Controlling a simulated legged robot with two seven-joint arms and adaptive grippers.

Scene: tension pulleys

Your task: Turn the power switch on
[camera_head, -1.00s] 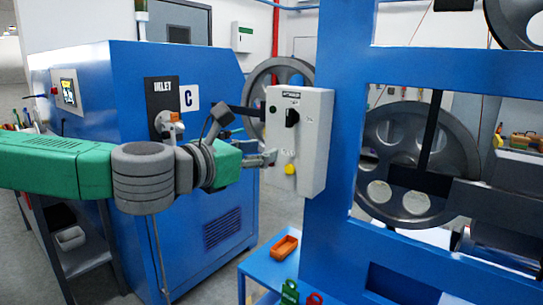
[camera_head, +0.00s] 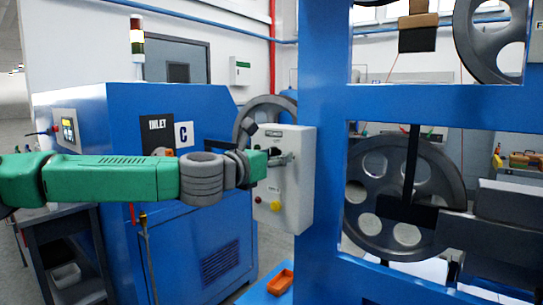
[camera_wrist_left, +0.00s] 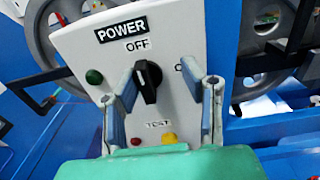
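The grey power box (camera_head: 300,185) is mounted on the blue frame. The left wrist view shows its POWER label (camera_wrist_left: 122,30) and its black rotary switch (camera_wrist_left: 148,82), whose white mark points up toward OFF (camera_wrist_left: 138,44). My left gripper (camera_head: 284,158) is at the front of the box. In the left wrist view its two fingers (camera_wrist_left: 160,82) are spread, one on each side of the switch, with visible gaps. In the head view the gripper hides most of the switch. My right gripper is not in view.
A green lamp (camera_wrist_left: 94,76), a red button (camera_wrist_left: 135,141) and a yellow button (camera_wrist_left: 169,139) surround the switch on the panel. The blue machine (camera_head: 195,235) stands behind my left arm. An orange tray (camera_head: 280,282) lies on a blue surface below.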

